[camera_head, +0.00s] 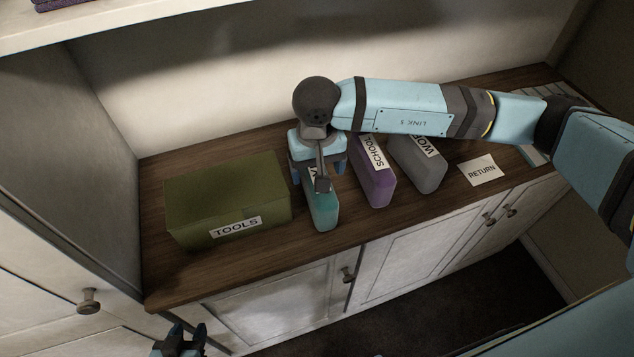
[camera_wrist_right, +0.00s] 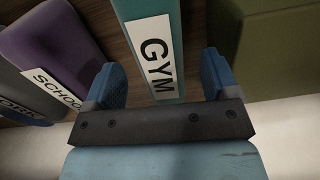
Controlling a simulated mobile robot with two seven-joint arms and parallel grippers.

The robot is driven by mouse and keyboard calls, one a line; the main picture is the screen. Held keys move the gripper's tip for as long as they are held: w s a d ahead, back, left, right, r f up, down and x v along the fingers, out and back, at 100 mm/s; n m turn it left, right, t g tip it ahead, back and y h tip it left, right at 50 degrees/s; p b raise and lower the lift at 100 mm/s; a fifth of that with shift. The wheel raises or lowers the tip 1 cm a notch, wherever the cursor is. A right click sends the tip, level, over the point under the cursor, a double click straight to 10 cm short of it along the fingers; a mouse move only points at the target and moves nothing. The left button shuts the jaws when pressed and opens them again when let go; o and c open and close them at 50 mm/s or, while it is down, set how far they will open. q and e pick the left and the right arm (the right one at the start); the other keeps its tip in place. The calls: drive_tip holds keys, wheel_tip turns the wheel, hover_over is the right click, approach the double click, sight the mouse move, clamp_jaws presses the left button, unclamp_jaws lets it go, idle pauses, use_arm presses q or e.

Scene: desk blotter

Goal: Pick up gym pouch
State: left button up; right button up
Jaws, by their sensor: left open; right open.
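The gym pouch (camera_head: 322,212) is a teal block-like pouch on the wooden counter, between the green box and the purple pouch. Its white GYM label reads clearly in the right wrist view, where the pouch (camera_wrist_right: 148,9) runs up from between the fingers. My right gripper (camera_head: 319,172) points down over the pouch and covers its rear part and most of its label. My left gripper (camera_head: 183,337) is open and empty, low in front of the cabinet.
A green TOOLS box (camera_head: 225,195) stands to the left. A purple SCHOOL pouch (camera_head: 374,185) and a grey WORK pouch (camera_head: 420,170) stand to the right. A RETURN card (camera_head: 481,170) lies farther right. A wall closes the back; a shelf (camera_head: 130,18) hangs above.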

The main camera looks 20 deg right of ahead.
drive_tip(key=shift+f, duration=0.9)
drive_tip(key=shift+c, duration=0.5)
drive_tip(key=c, duration=1)
drive_tip(key=shift+r, duration=0.1)
